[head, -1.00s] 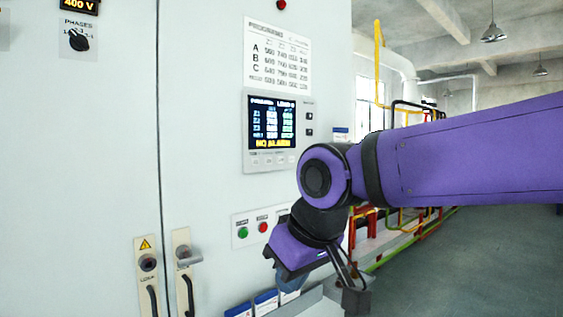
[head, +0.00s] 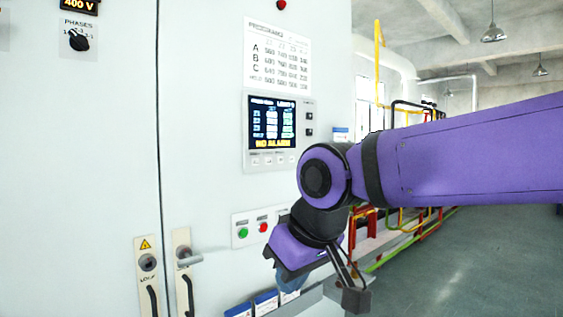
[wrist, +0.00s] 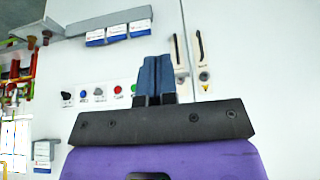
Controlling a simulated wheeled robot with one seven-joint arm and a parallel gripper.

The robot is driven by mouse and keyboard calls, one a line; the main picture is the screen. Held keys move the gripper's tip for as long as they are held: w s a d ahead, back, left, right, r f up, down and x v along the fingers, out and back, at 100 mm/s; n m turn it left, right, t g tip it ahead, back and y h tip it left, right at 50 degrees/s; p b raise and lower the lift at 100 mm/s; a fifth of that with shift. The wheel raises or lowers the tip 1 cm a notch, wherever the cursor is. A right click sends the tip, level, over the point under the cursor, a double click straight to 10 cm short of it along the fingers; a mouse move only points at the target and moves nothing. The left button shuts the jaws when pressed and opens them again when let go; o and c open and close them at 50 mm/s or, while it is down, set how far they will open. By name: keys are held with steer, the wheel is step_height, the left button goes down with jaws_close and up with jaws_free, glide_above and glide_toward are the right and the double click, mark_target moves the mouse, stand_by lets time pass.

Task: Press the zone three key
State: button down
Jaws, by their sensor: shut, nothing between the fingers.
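The control panel (head: 247,130) on the white cabinet has a dark screen (head: 271,122) with a yellow "NO ALARM" line. A row of small keys (head: 268,160) runs under the screen, and two dark keys (head: 309,124) sit to its right. The key labels are too small to read, so I cannot tell which is zone three. My gripper (head: 290,282) hangs below and right of the panel, pointing down, apart from the keys. In the wrist view its blue fingers (wrist: 154,64) are shut together and empty. The screen panel is not in the wrist view.
A small plate with a green button (head: 243,232) and a red button (head: 263,228) lies left of my gripper. Two door handles (head: 185,285) stand lower left. Blue-and-white labelled boxes (head: 265,303) are below. A printed program table (head: 278,57) is above the screen.

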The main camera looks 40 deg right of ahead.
mark_target(280, 160)
steer(key=w+d+r+m+t+h, duration=0.1)
steer(key=w+d+r+m, duration=0.1)
steer(key=w+d+r, duration=0.35)
steer(key=w+d+r+m+t+h, duration=0.1)
steer(key=w+d+r+t, duration=0.15)
steer(key=w+d, duration=0.55)
steer(key=w+d+r+m+h, duration=0.1)
steer(key=w+d+r, duration=0.1)
steer(key=w+d, duration=0.3)
steer(key=w+d+r+m+h, duration=0.2)
steer(key=w+d, duration=0.3)
steer(key=d, duration=0.6)
steer(key=shift+w+d+r+h, duration=0.3)
steer(key=shift+w+r, duration=0.1)
steer(key=shift+r, duration=0.1)
steer(key=shift+w+t, duration=0.15)
steer(key=shift+t, duration=0.1)
steer(key=shift+w+a, duration=0.1)
steer(key=shift+w, duration=4.15)
steer(key=shift+w, duration=0.1)
steer(key=shift+w, duration=0.3)
